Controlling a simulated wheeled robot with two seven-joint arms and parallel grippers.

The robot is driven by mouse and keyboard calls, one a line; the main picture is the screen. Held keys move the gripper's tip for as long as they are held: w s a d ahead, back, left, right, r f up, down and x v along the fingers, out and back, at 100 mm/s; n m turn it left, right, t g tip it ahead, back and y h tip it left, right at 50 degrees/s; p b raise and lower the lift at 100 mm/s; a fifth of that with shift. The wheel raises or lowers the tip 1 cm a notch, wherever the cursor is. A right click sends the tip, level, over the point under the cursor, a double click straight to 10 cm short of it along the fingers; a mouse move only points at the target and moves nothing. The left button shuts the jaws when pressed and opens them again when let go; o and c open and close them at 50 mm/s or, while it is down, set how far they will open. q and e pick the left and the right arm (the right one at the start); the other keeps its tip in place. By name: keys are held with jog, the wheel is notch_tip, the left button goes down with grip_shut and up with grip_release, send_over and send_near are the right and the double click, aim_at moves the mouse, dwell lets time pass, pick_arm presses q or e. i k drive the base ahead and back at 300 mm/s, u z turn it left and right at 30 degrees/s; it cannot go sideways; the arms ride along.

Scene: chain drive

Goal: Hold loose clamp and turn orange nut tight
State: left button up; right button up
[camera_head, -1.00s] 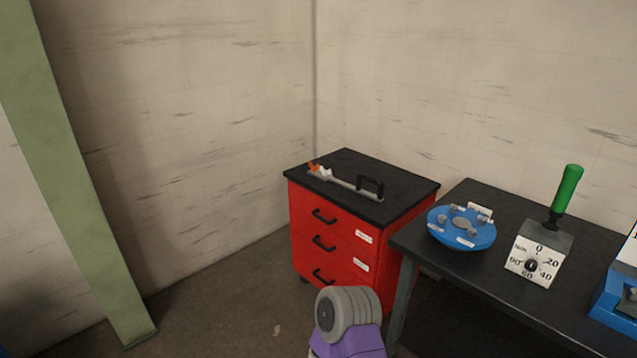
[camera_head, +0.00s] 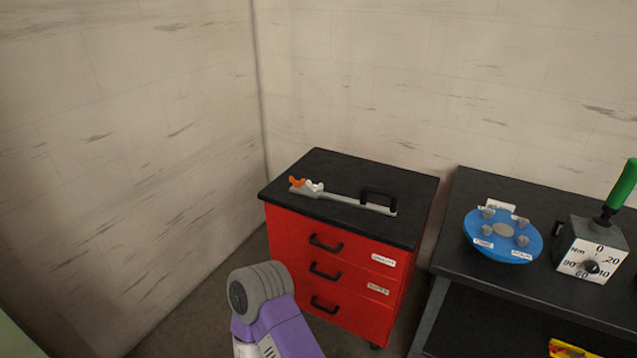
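A grey bar-like tool (camera_head: 345,199) lies on the black top of the red drawer cabinet. It has an orange part (camera_head: 298,182) and a white part (camera_head: 314,187) at its left end and a black handle (camera_head: 379,196) at its right end. It looks like the clamp with the orange nut, but it is too small to be sure. A grey and purple arm link of mine shows at the bottom, in front of the cabinet. Neither gripper is in view.
The red cabinet (camera_head: 328,243) stands by the wall corner, its drawers shut. To its right, a black table (camera_head: 470,192) carries a blue round plate (camera_head: 478,238) with several grey knobs and a dial box (camera_head: 592,248) with a green handle (camera_head: 622,184). Something yellow (camera_head: 567,349) shows low at right.

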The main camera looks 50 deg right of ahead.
aim_at(297, 184)
jog(key=z, duration=0.65)
jog(key=i, duration=1.4)
jog(key=z, duration=1.3)
